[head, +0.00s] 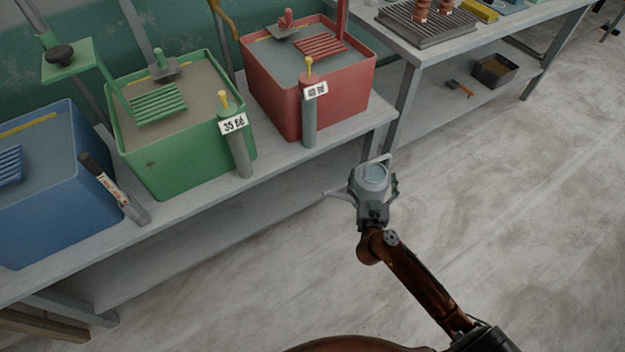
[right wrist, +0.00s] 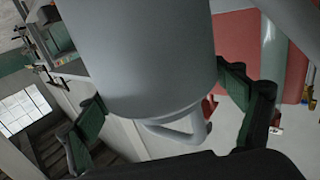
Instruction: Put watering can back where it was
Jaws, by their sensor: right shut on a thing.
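The grey watering can (head: 371,179) is held in my right gripper (head: 374,196), in front of the bench and over the floor in the head view. Its thin spout points left and a handle loop rises at its upper right. In the right wrist view the can's grey body (right wrist: 150,60) fills the middle, with the green finger pads of my right gripper (right wrist: 165,110) on either side of it. My left gripper is not in view.
A grey bench (head: 190,213) carries a blue tub (head: 60,215), a green tub (head: 165,170) and a red tub (head: 275,95), with labelled grey cylinders in front. A second table (head: 440,48) with a lower shelf stands at upper right. The floor (head: 500,210) is clear.

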